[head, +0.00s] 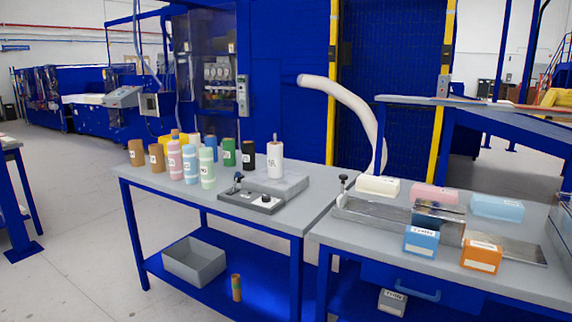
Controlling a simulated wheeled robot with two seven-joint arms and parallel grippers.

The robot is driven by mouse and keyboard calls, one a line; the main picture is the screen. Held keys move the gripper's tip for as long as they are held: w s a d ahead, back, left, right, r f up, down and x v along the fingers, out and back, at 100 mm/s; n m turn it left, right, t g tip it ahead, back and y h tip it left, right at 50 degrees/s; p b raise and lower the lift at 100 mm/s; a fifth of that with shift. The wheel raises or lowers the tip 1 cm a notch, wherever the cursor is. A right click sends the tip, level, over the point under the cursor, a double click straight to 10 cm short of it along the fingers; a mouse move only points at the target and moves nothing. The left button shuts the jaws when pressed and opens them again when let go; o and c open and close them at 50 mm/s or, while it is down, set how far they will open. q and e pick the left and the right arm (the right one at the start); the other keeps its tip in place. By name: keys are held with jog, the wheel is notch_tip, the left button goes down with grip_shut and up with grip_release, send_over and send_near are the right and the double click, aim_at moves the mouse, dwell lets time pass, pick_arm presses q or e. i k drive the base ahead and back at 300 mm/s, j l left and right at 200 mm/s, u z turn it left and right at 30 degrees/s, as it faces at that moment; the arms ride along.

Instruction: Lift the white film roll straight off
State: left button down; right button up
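Neither of my grippers shows in the head view. Nothing is seen touching the white roll.
Several coloured rolls, including a black roll (248,155) and a green roll (229,152), stand left of it. A device with a black knob (266,198) sits in front. The right table holds foam blocks, including a pink block (434,193). The left table's front-left top is clear.

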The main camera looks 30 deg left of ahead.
aim_at(274, 152)
jog(key=i+j, duration=0.2)
jog(key=i, duration=0.25)
jog(key=i+j+u, duration=0.1)
jog(key=i, duration=0.3)
jog(key=i+j, duration=0.25)
jog(key=i, duration=0.2)
jog(key=i+j, duration=0.15)
jog(key=i, duration=0.3)
jog(key=u, duration=0.05)
